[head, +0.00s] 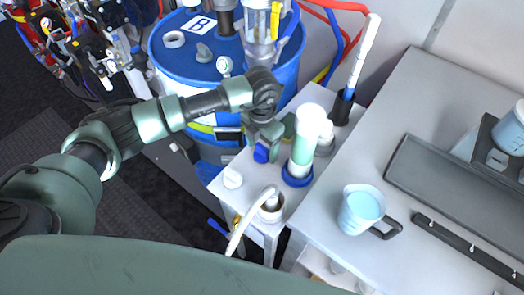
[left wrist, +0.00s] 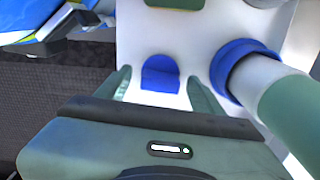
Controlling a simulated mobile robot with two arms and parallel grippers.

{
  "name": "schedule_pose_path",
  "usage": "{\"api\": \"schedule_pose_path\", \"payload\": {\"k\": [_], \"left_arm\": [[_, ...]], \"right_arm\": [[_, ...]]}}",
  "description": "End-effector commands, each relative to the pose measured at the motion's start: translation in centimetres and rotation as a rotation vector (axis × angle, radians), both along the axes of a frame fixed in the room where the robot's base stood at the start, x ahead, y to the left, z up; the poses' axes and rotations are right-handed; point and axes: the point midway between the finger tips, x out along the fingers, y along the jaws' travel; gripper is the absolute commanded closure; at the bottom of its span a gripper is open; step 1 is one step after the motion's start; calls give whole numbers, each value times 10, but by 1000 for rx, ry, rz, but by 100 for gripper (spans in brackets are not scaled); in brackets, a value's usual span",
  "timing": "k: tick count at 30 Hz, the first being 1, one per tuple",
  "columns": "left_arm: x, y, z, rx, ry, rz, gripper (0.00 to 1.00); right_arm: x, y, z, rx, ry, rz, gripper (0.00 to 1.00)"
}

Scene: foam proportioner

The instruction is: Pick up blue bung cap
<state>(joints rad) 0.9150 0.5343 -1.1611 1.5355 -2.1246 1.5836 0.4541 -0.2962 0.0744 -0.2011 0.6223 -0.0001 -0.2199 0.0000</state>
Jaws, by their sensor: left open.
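My right gripper is not in view.
A white-and-green cylinder with a blue base ring (head: 297,176) stands close to the right of the cap. A blue drum (head: 190,60) is behind. A jug (head: 361,208) stands on the right bench.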

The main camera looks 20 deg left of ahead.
Motion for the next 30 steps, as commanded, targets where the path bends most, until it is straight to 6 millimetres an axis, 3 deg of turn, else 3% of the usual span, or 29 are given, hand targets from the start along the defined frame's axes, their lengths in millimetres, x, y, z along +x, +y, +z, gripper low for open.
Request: {"api": "schedule_pose_path", "payload": {"k": [2, 6, 9, 17, 22, 26, 30], "left_arm": [[0, 0, 0, 0, 0, 0, 38], [0, 0, 0, 0, 0, 0, 77], [0, 0, 0, -1, 0, 0, 99], [0, 0, 2, -1, 0, 0, 99], [1, 0, 12, -2, -2, -1, 99], [1, 0, 33, -1, -5, -1, 99], [2, 0, 68, -2, -8, -1, 99]], "right_arm": [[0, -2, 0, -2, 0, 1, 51], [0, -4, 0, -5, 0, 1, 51], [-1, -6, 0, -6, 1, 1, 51], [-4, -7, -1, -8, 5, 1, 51], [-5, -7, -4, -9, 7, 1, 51], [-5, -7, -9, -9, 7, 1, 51], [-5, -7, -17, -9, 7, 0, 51]]}}
